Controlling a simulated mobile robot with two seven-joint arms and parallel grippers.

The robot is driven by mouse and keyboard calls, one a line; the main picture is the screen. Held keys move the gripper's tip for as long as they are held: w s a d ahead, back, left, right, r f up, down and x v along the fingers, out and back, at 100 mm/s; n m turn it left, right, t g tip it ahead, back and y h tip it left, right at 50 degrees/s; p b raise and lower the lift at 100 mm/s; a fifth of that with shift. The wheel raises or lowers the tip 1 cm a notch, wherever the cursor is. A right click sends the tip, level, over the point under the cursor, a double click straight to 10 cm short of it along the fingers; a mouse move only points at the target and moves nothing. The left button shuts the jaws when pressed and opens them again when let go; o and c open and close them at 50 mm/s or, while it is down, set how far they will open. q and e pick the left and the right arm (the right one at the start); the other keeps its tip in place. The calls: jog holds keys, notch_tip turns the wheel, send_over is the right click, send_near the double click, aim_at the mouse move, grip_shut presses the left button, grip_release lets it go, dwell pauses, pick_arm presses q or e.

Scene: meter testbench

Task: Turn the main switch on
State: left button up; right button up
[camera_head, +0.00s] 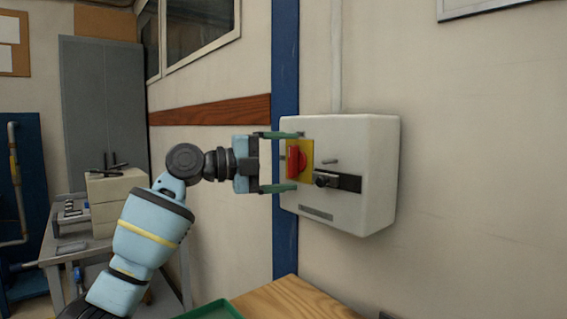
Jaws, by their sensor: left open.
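The main switch (293,162) is a red rotary handle on a yellow plate (307,152). It sits on the front of a white wall box (350,141); the handle looks upright. My left gripper (295,162) is open in front of the box. One green finger is above the red handle and one is below it. The handle shows between the fingers, and I cannot tell whether they touch it or the box. My right gripper is not in view.
A black knob (325,179) on a dark strip and a small grey peg (330,161) stick out right of the switch. A wooden tabletop (285,301) with a green tray (212,311) is below. A workbench (70,240) and a grey cabinet (103,100) stand at left.

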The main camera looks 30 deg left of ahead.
pick_arm(q)
jog(key=b+v, duration=0.1)
jog(key=v, duration=0.6)
jog(key=shift+s+a, duration=0.25)
jog(key=shift+s, duration=0.05)
dwell(0.4)
